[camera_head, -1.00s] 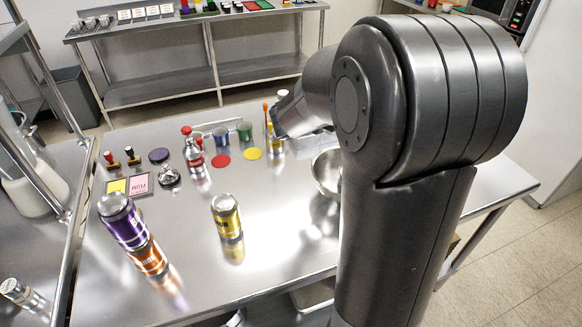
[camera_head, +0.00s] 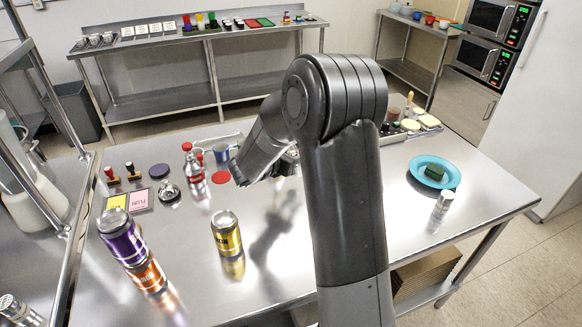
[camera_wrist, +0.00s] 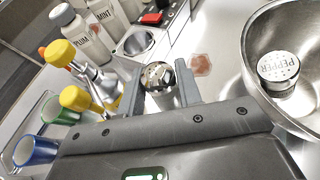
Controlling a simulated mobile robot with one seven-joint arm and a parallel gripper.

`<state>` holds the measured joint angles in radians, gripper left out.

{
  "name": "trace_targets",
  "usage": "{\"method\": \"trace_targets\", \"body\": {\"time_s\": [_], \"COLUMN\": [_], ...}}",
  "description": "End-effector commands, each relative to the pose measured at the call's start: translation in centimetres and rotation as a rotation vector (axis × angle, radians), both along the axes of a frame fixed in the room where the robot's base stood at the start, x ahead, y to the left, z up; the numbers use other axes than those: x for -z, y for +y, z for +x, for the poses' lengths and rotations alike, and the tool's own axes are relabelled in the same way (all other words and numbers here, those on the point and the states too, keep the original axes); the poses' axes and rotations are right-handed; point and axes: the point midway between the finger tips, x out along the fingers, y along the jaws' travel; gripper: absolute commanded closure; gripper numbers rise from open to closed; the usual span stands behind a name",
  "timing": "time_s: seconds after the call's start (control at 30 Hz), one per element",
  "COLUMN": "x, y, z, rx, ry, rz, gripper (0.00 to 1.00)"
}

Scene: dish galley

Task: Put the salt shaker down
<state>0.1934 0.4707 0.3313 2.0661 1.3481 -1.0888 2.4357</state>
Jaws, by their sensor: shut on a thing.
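My gripper (camera_wrist: 161,68) is shut on a shaker (camera_wrist: 159,82) with a shiny perforated metal cap, its two fingers on either side of it. The cap faces the wrist camera; no label shows, and whether its base touches a surface cannot be told. A second shaker, marked PEPPER (camera_wrist: 279,68), is inside a metal bowl (camera_wrist: 252,30) to the right in the wrist view.
Yellow-capped bottles (camera_wrist: 62,52), white labelled bottles (camera_wrist: 68,20) and a green cup (camera_wrist: 52,108) crowd the wrist view's left. On the table are a yellow can (camera_head: 226,235), stacked purple (camera_head: 122,240) and orange cans, and a blue plate (camera_head: 420,162) with a sponge.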

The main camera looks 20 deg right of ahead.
Motion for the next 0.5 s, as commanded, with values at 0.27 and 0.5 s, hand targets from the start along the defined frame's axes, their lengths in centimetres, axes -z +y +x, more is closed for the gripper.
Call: {"method": "trace_targets", "body": {"time_s": [0.27,0.5], "x": [2.4,4.1], "y": [0.2,0.2], "z": [0.1,0.1], "rx": [0.0,0.0], "ry": [0.003,-0.002], "rz": [0.0,-0.001], "gripper": [0.96,0.96]}}
